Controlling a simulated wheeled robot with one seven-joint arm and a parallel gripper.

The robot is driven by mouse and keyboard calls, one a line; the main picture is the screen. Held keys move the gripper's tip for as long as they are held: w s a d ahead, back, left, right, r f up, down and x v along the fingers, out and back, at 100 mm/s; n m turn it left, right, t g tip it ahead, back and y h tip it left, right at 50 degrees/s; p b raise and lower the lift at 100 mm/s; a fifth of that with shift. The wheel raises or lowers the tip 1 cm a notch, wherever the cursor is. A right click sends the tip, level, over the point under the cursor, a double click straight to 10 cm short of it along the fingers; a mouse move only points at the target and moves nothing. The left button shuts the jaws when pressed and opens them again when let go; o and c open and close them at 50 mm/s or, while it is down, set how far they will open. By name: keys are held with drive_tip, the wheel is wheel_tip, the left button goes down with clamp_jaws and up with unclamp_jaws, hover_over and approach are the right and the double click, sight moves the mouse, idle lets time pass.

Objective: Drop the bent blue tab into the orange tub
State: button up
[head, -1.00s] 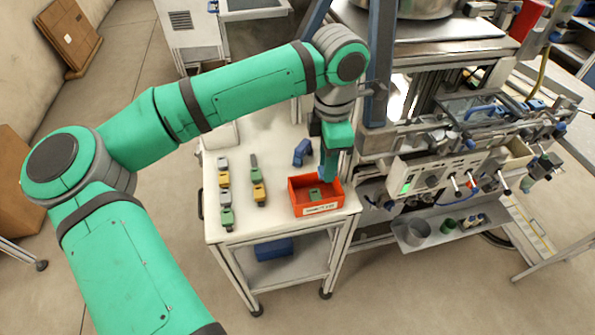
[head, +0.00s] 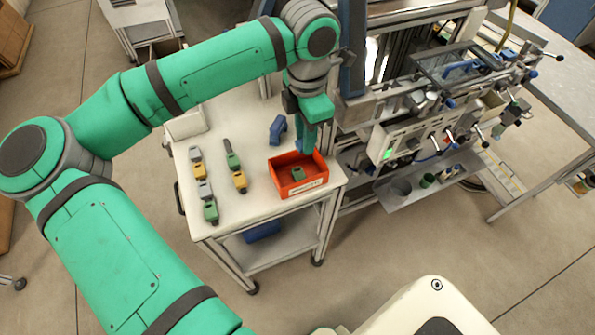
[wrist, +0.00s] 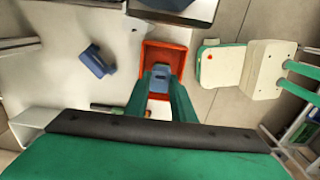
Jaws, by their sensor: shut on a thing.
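The orange tub (head: 303,188) stands at the front right corner of the white table, with a small green-grey block (head: 298,174) in it. My gripper (head: 304,152) points down over the tub's back part. In the wrist view my gripper (wrist: 161,84) is shut on a blue-grey piece, the blue tab (wrist: 160,76), seen between the fingers with the orange tub (wrist: 179,46) behind it. The fingers hide much of the tab, so its bend is unclear. The head view does not show it clearly.
A separate bent blue piece (head: 277,128) lies on the white table (head: 240,115) behind the tub; it also shows in the wrist view (wrist: 96,62). Two rows of grey, yellow and green blocks (head: 205,187) lie left of the tub. A machine (head: 420,130) stands close on the right.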

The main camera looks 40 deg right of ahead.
drive_tip(key=shift+f, duration=0.35)
drive_tip(key=o, duration=1.1)
drive_tip(key=shift+c, duration=0.2)
drive_tip(key=shift+w, duration=0.1)
drive_tip(key=shift+r, duration=0.35)
wheel_tip(320, 180, up, 10)
